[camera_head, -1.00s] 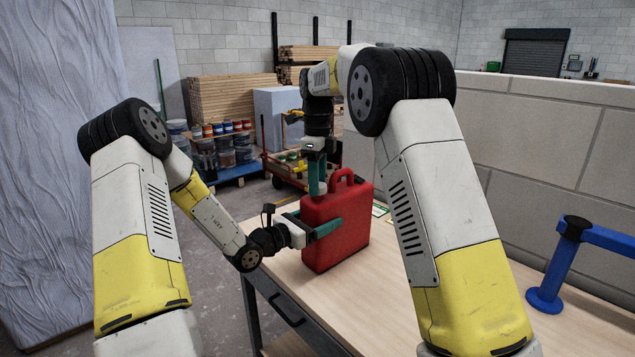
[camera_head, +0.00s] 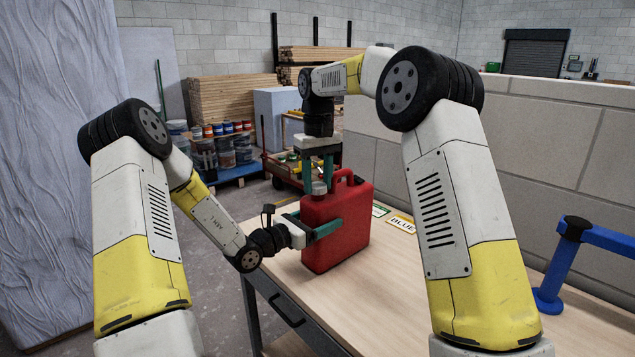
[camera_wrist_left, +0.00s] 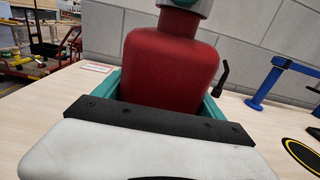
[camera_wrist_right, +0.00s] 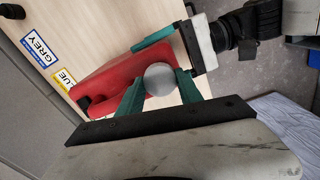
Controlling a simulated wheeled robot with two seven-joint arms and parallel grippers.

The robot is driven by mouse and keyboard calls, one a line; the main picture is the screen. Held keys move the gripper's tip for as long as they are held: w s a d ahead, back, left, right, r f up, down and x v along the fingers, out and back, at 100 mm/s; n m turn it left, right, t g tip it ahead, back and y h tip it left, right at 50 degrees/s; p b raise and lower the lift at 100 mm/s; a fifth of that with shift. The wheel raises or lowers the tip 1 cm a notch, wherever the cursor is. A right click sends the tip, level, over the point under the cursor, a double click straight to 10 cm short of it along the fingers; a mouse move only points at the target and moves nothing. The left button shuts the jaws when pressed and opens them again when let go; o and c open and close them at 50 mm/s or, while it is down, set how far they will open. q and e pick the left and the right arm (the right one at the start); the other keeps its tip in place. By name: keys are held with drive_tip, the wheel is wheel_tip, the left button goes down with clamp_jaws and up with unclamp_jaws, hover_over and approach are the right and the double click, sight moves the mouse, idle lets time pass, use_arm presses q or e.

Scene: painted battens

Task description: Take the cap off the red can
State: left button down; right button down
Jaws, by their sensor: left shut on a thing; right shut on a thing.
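The red can (camera_head: 335,228) stands upright on the wooden table, its handle at the top; it also shows in the left wrist view (camera_wrist_left: 170,68) and the right wrist view (camera_wrist_right: 105,82). My left gripper (camera_head: 322,227) is shut on the can's body from the side, fingers on either side of it. The grey round cap (camera_head: 319,187) is at the can's top, and in the right wrist view (camera_wrist_right: 160,78) it sits between the teal fingers. My right gripper (camera_head: 318,182) points down from above and is shut on the cap. Whether the cap is loose from the neck cannot be told.
Label cards, one reading BLUE (camera_head: 401,224) and one reading GREY (camera_wrist_right: 38,48), lie on the table (camera_head: 400,290) beside the can. A blue post (camera_head: 558,265) stands at the right. A low block wall runs behind.

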drive_tip(key=n, duration=0.4)
drive_tip(key=shift+w+n, duration=0.1)
drive_tip(key=shift+n, duration=0.3)
drive_tip(key=n, duration=0.4)
drive_tip(key=shift+n, duration=0.4)
drive_tip(key=n, duration=0.4)
drive_tip(key=shift+n, duration=0.3)
drive_tip(key=n, duration=0.6)
drive_tip(key=shift+r, duration=0.3)
drive_tip(key=shift+r, duration=0.9)
